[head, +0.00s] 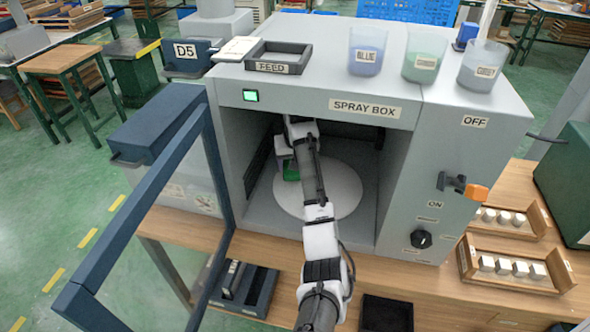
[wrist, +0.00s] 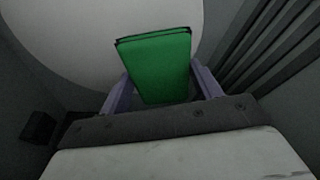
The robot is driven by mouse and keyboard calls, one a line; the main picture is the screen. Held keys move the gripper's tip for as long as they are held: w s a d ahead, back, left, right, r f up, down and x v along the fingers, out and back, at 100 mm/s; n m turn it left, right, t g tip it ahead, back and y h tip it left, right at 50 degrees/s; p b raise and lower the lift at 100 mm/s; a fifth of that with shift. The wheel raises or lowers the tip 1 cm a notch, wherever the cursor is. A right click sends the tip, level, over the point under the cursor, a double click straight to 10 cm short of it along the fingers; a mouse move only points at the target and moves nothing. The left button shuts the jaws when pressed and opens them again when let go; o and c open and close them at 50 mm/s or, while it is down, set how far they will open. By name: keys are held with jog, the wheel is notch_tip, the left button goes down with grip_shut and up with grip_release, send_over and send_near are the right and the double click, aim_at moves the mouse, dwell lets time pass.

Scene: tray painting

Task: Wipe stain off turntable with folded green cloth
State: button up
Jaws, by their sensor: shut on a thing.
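The folded green cloth (wrist: 155,62) is held between the two fingers of my gripper (wrist: 160,88) in the wrist view. It also shows as a small green patch in the head view (head: 291,174). My gripper (head: 287,166) is inside the spray box (head: 365,109), over the left part of the round white turntable (head: 342,190). I cannot tell whether the cloth touches the turntable. My arm covers the middle of the turntable in the head view. No stain shows on the visible parts of the turntable.
The spray box door (head: 137,207) stands open at the left. Dark ribbed slats (wrist: 265,50) are close on the right in the wrist view. Cups (head: 366,52) and a FEED tray (head: 278,58) stand on top of the box. Wooden trays of pale blocks (head: 514,262) are at the right.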

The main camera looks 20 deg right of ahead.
jog(key=shift+r, duration=0.7)
